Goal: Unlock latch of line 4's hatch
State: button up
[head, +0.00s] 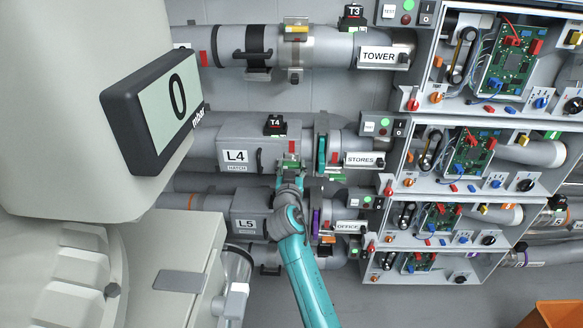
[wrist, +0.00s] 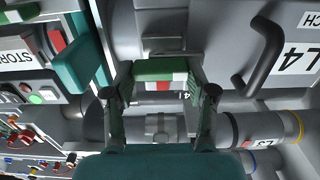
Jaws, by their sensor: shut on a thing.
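The line 4 hatch (head: 255,142) is a grey housing marked L4 in the head view. Its L4 label (wrist: 299,57) and dark handle (wrist: 263,55) show at the right of the wrist view. The latch (wrist: 155,68), a green bar with white and red marks beside it, sits at the hatch's edge. My gripper (head: 290,180) is at the right end of the hatch in the head view. In the wrist view my gripper (wrist: 163,84) has its fingers on either side of the latch, shut on it. In the head view my gripper partly hides the latch.
A teal lever (head: 321,151) stands close to the right of my gripper, by the STORES label (head: 361,159). The line 5 hatch (head: 246,224) lies just below. Control boxes (head: 440,150) fill the right. A large display (head: 165,110) covers the upper left.

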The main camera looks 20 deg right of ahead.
jog(key=n, duration=0.4)
jog(key=shift+a+n, duration=0.1)
jog(key=shift+n, duration=0.2)
jog(key=n, duration=0.4)
jog(key=shift+f+n, duration=0.1)
jog(key=shift+n, duration=0.2)
jog(key=n, duration=0.4)
jog(key=shift+a+f+n, duration=0.1)
jog(key=shift+n, duration=0.2)
jog(key=shift+w+f+n, duration=0.1)
jog(key=shift+n, duration=2)
jog(key=o, duration=1.2)
jog(key=shift+c, duration=0.2)
